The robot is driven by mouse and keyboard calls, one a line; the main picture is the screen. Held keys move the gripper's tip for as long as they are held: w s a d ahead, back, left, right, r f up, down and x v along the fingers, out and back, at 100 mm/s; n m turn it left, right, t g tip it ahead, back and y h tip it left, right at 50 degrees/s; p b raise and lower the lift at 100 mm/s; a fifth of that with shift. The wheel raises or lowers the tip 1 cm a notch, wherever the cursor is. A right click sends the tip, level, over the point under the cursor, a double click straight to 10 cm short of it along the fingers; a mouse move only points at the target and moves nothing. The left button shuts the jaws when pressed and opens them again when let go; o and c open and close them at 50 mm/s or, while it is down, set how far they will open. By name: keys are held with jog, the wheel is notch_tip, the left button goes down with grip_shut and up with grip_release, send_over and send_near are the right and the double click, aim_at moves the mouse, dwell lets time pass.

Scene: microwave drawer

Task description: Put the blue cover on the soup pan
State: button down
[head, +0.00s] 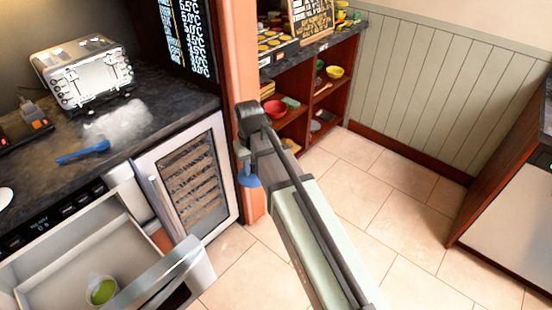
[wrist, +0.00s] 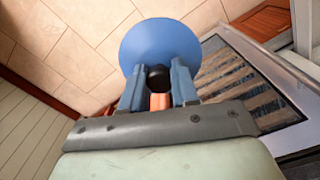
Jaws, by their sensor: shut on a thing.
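The blue cover (wrist: 158,42) is a round disc with a black knob (wrist: 157,77). My gripper (wrist: 157,88) is shut on the knob, with a blue finger on each side of it. In the head view the cover (head: 250,182) is partly hidden at the end of my gripper (head: 243,162), in the air in front of the orange post. A small pale pan with green contents (head: 101,290), which looks like the soup pan, stands uncovered in the open drawer at the lower left. My gripper is well to the right of it and apart from it.
The open microwave drawer (head: 75,256) has a raised front panel (head: 165,275) between the pan and my arm. A glass-doored cooler (head: 190,180) is below. The tiled floor (head: 400,205) is clear.

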jog(key=s+a+f+n, duration=0.4)
jog(key=s+a, duration=0.5)
jog(key=a, duration=0.8)
jog(key=s+a+f+n, duration=0.5)
jog(key=s+a, duration=0.4)
jog(key=a, duration=0.7)
jog(key=s+a+f+n, duration=0.4)
jog(key=s+a, duration=0.6)
jog(key=a, duration=0.7)
jog(key=shift+a+f+n, duration=0.2)
jog(key=shift+a+n, duration=0.15)
jog(key=shift+n, duration=0.45)
jog(key=shift+f, duration=0.1)
jog(key=shift+f, duration=2.85)
jog(key=shift+f, duration=0.4)
jog(key=c, duration=0.8)
grip_release()
